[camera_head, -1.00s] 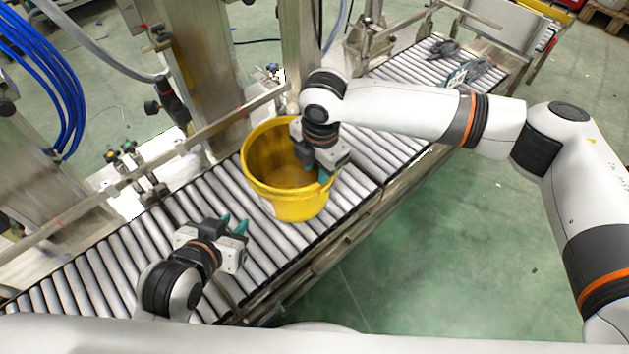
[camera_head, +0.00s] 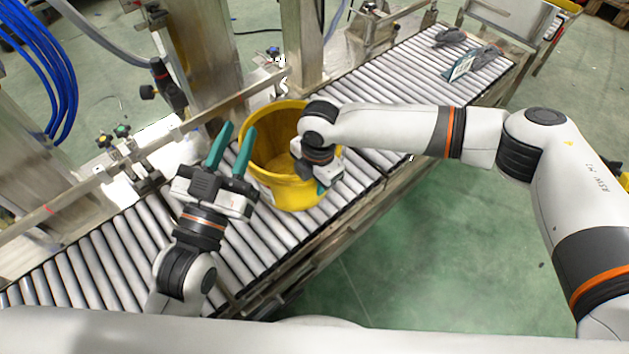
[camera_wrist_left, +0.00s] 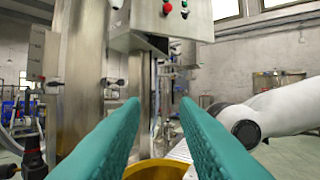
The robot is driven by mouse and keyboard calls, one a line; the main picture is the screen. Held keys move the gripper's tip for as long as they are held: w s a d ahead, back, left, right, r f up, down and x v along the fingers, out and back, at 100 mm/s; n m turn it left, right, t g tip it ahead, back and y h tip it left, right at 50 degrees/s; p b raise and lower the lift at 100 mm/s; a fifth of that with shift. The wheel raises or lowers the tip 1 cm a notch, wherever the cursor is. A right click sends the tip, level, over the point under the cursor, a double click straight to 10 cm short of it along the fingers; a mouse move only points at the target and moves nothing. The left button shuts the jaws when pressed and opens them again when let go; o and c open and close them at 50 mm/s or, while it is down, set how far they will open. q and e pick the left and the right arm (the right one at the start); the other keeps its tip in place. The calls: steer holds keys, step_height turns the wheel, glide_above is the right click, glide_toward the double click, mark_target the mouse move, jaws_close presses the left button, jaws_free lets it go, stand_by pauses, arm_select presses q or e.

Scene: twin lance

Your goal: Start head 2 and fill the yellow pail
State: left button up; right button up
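The yellow pail (camera_head: 275,185) stands upright on the roller conveyor, open at the top; its rim shows low in the left wrist view (camera_wrist_left: 155,170). My left gripper (camera_head: 235,134) is open and empty, raised to the left of the pail, its two teal fingers apart. My right gripper (camera_head: 322,178) is at the pail's right rim; its hold on the rim is partly hidden. In the left wrist view a steel control box (camera_wrist_left: 145,28) with red and green buttons is ahead, above the fingertips. I cannot read a head number.
The roller conveyor (camera_head: 110,255) runs diagonally, with a steel rail (camera_head: 215,122) along its far side. Steel columns (camera_head: 303,45) stand behind. A dark nozzle (camera_head: 167,82) hangs at the left. Grey and teal items (camera_head: 470,62) lie on the far conveyor end.

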arm_select(q)
steer(key=shift+r, duration=0.3)
arm_select(e)
steer(key=shift+f, duration=0.15)
steer(key=shift+c, duration=0.5)
jaws_close()
steer(key=shift+a, duration=0.1)
